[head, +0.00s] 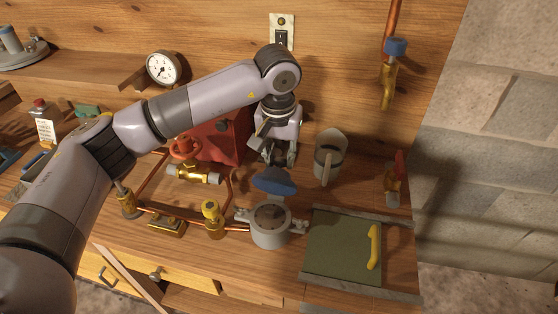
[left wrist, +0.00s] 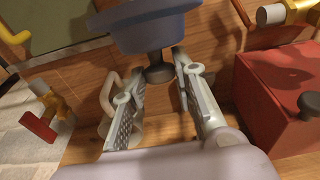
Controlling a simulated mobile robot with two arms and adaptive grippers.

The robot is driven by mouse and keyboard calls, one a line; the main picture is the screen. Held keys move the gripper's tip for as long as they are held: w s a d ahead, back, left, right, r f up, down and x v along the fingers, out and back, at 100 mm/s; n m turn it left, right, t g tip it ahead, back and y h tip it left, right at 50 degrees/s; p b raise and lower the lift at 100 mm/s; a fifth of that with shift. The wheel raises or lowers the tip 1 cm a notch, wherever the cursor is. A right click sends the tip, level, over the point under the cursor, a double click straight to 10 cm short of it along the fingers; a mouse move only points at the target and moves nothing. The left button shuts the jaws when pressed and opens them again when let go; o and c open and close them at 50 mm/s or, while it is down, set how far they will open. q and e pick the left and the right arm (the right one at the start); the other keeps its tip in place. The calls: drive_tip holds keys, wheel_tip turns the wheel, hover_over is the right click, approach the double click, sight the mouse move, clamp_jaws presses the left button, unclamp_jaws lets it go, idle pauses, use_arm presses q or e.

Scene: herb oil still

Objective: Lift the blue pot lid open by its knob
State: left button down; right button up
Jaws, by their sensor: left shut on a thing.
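The lid also fills the upper middle of the left wrist view (left wrist: 150,32). Its dark knob (left wrist: 159,74) sits between the fingertips of my left gripper (left wrist: 161,68), which is shut on it. In the head view my left gripper (head: 278,161) points down just behind the lid, and the knob is hidden there. My right gripper is not in view.
A red box (head: 222,141) and copper pipes with brass valves stand left of the pot. A grey jug (head: 329,158) stands close to the right of my gripper. A green panel with a yellow handle (head: 374,247) lies right of the pot. A gauge (head: 163,68) is at the back wall.

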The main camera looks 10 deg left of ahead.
use_arm(q)
drive_tip(key=shift+w+f+b, duration=1.15)
drive_tip(key=shift+w+f, duration=0.1)
drive_tip(key=shift+w, duration=0.05)
drive_tip(key=c, duration=1.2)
unclamp_jaws()
drive_tip(key=shift+r, duration=0.15)
wheel_tip(320, 180, up, 7)
drive_tip(key=w+p, duration=0.1)
drive_tip(key=p, duration=0.3)
drive_tip(key=shift+r, duration=0.2)
drive_tip(key=shift+w, duration=0.1)
